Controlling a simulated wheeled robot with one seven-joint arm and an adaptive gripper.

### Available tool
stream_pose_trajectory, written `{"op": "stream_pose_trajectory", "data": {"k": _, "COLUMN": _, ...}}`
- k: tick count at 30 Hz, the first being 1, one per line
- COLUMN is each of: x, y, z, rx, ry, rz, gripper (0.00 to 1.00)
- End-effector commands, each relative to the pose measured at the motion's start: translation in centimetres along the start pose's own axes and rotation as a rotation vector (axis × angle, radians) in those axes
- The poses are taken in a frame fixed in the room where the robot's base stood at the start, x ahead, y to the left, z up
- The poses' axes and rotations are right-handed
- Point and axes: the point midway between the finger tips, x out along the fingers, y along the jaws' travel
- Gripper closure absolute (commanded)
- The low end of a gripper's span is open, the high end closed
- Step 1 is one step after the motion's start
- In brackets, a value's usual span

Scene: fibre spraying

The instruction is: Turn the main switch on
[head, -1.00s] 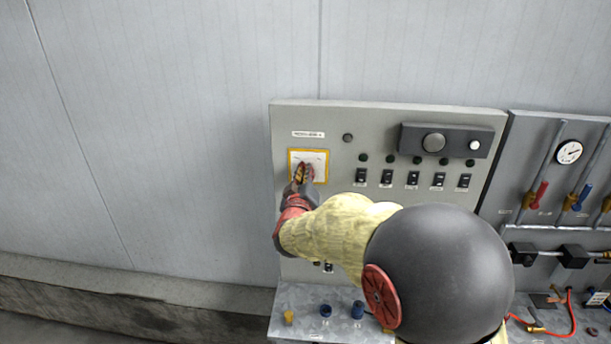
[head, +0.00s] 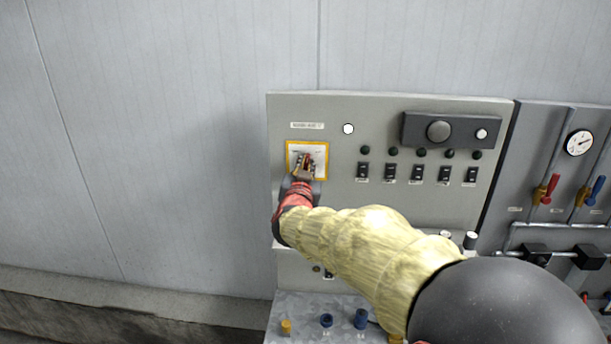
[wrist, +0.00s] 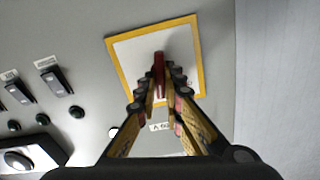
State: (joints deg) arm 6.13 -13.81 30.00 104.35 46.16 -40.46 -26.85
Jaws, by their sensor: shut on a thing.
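The main switch is a red handle (wrist: 158,66) on a white plate with a yellow border (wrist: 112,50), seen upside down in the wrist view. In the head view the yellow-framed plate (head: 322,150) is at the panel's upper left. My gripper (wrist: 163,88) is shut on the red handle, with a finger on either side of it. In the head view my gripper (head: 304,164) covers most of the handle, so its exact angle is hard to tell. A round lamp (head: 348,129) right of the plate's top is bright white.
A row of black rocker switches (head: 417,172) with dark round lamps lies to the right. A dark box with a knob (head: 438,131) is above them. A gauge (head: 579,143) and red and blue valves are further right. The wall at left is clear.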

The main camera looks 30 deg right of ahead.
Motion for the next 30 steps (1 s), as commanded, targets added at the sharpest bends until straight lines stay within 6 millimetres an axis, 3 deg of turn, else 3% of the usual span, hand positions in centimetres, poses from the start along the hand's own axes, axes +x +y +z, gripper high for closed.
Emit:
{"op": "stream_pose_trajectory", "data": {"k": 15, "x": -0.01, "y": 0.31, "z": 0.53, "rx": 0.433, "ry": -0.003, "rz": 0.001, "gripper": 1.0}}
{"op": "stream_pose_trajectory", "data": {"k": 30, "x": 0.0, "y": 0.33, "z": 0.36, "rx": 0.595, "ry": -0.004, "rz": 0.001, "gripper": 1.0}}
